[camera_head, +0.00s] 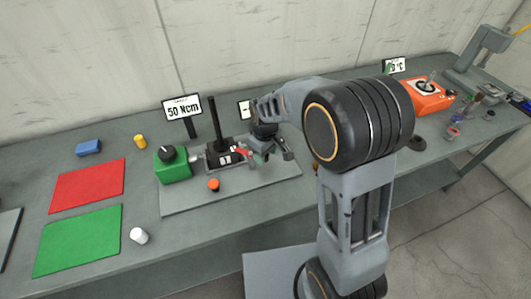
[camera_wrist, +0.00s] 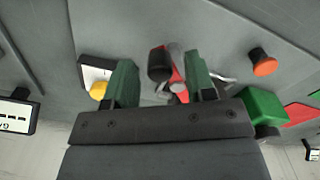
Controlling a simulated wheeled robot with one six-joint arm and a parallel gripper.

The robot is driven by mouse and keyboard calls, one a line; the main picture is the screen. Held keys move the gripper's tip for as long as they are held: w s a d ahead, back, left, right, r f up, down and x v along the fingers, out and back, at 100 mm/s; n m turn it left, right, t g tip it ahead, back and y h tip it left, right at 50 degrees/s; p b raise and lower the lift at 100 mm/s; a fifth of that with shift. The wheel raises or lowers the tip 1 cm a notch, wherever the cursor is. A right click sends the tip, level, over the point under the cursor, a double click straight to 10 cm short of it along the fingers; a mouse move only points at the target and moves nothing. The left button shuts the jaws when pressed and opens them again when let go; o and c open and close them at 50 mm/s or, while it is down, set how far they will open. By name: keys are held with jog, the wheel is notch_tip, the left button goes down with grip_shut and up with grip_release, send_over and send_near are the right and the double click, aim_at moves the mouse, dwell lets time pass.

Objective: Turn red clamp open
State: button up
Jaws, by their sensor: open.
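The red clamp (camera_wrist: 178,82) shows in the wrist view as a red handle with metal parts, between the two green fingers of my gripper (camera_wrist: 160,70). A black-ended cylindrical part (camera_wrist: 159,64) lies beside it, also between the fingers. My gripper is open; I cannot tell whether a finger touches the clamp. In the head view the red handle (camera_head: 243,152) shows small at the right of the black fixture (camera_head: 218,150), just left of my gripper (camera_head: 270,153). My wrist partly hides this area.
A green box (camera_head: 173,166) with a black knob stands left of the fixture. An orange-red button (camera_head: 213,184) is in front, on the grey plate (camera_head: 180,204). A 50 Ncm sign (camera_head: 182,109) stands behind. Red (camera_head: 87,186) and green mats (camera_head: 78,240) lie left. An orange box (camera_head: 426,95) stands right.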

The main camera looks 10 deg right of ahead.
jog(key=shift+f, duration=0.3)
jog(key=c, duration=0.9)
